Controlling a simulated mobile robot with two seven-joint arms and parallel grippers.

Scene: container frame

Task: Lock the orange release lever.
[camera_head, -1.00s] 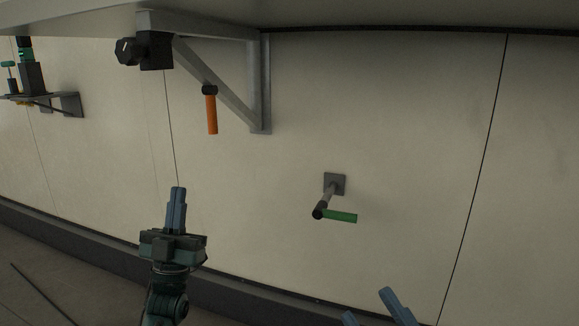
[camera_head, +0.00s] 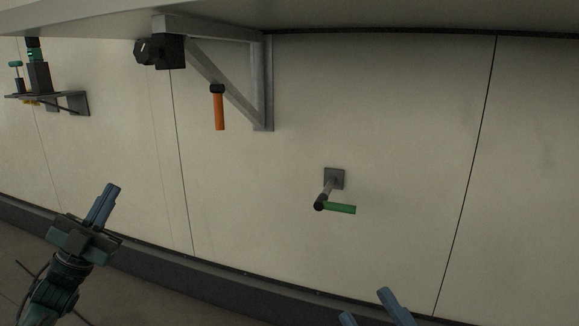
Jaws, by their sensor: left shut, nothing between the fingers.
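The orange release lever (camera_head: 219,111) hangs straight down from a black pivot (camera_head: 217,88) on the diagonal strut of a grey bracket (camera_head: 263,85), under the shelf. My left gripper (camera_head: 109,190) is at the lower left, below and left of the lever and well apart from it. Its blue fingers are together with nothing between them, tilted up to the right. My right gripper (camera_head: 370,308) shows only as two blue fingertips at the bottom edge. They are spread apart with nothing seen between them; the rest is out of frame.
A green handle (camera_head: 340,209) on a crank sticks out from a wall plate (camera_head: 334,178), right of the lever. A black knob block (camera_head: 160,51) sits under the shelf (camera_head: 400,14). A small ledge (camera_head: 72,98) with devices is at far left. The wall between is clear.

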